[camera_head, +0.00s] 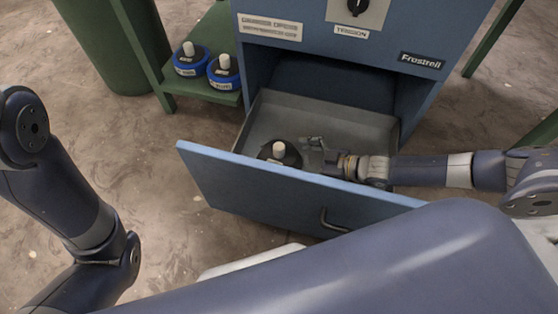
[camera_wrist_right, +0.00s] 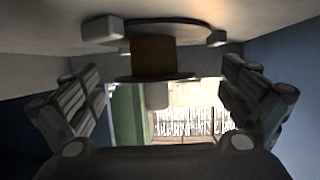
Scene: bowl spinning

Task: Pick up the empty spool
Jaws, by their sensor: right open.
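The empty spool (camera_head: 292,157) sits in the open blue drawer, near its front panel, with a pale peg (camera_head: 279,149) standing up through its middle. It looks dark in the head view. My right gripper (camera_head: 310,154) is inside the drawer, just right of the spool, with its arm coming in from the right. In the right wrist view, the picture is upside down and the spool's brown core (camera_wrist_right: 154,56) lies ahead between the open fingers (camera_wrist_right: 160,85), which do not touch it. My left gripper is out of view.
The drawer's front panel (camera_head: 230,185) and handle (camera_head: 328,221) stand close to my right gripper. The blue cabinet (camera_head: 310,55) rises behind. Two blue full spools (camera_head: 190,67) (camera_head: 224,75) with pale pegs stand on a green shelf (camera_head: 215,96) at the left.

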